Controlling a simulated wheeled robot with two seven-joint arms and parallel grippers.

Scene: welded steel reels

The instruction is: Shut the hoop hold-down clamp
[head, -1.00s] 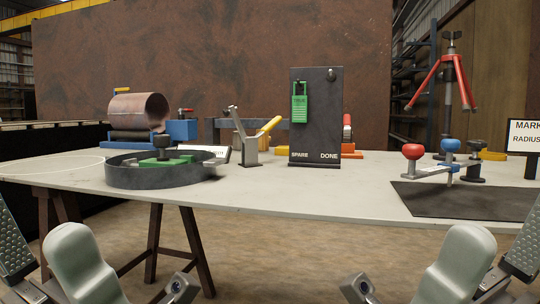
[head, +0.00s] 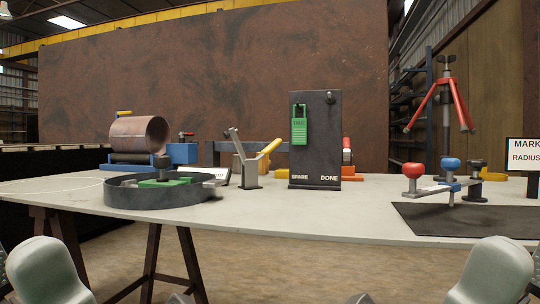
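A small steel clamp (head: 248,176) stands upright on the table, just right of the hoop. Its grey bar (head: 234,143) tilts up to the left and its yellow handle (head: 270,146) angles up to the right, so it looks open. The hoop is a dark steel ring (head: 160,196) lying flat on the table. A green block (head: 166,183) with a black knob (head: 162,162) sits inside it. My two pale arm links show in the bottom corners. My gripper fingers do not show, and both arms are well short of the clamp.
A dark board (head: 315,140) marked SPARE and DONE holds a green padlock tag (head: 299,125), right of the clamp. A copper-coloured cylinder (head: 138,134) rests on a blue stand behind the hoop. Red and blue knobs (head: 413,170) stand by a black mat (head: 470,220). The table front is clear.

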